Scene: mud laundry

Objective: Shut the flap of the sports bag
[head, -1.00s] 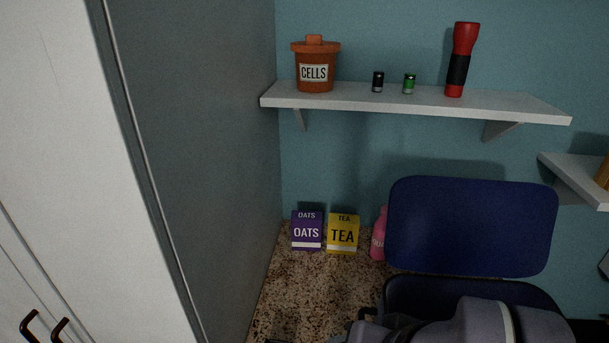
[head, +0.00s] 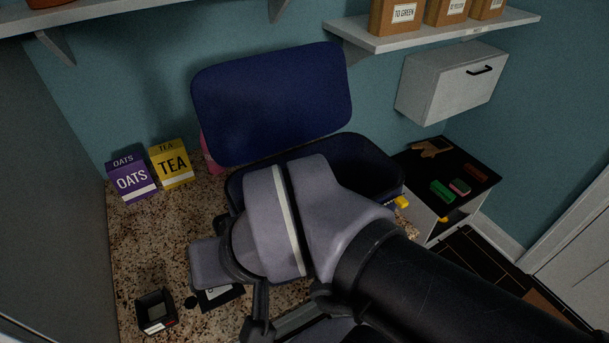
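The sports bag (head: 366,165) is dark navy and stands on the speckled counter, partly hidden behind my arm. Its flap (head: 272,103) is a wide navy panel that stands up at the back, leaning near the blue wall, so the bag is open. My arm crosses in front of the bag from the lower right. Dark parts of my gripper (head: 288,313) show at the bottom, in front of the bag and apart from the flap. Its fingertips are not clearly visible, so I cannot tell how far it is open.
A purple oats box (head: 131,181), a yellow tea box (head: 172,165) and a partly hidden pink bottle (head: 211,154) stand left of the bag. A shelf (head: 437,31) and wall cabinet (head: 452,82) are at upper right.

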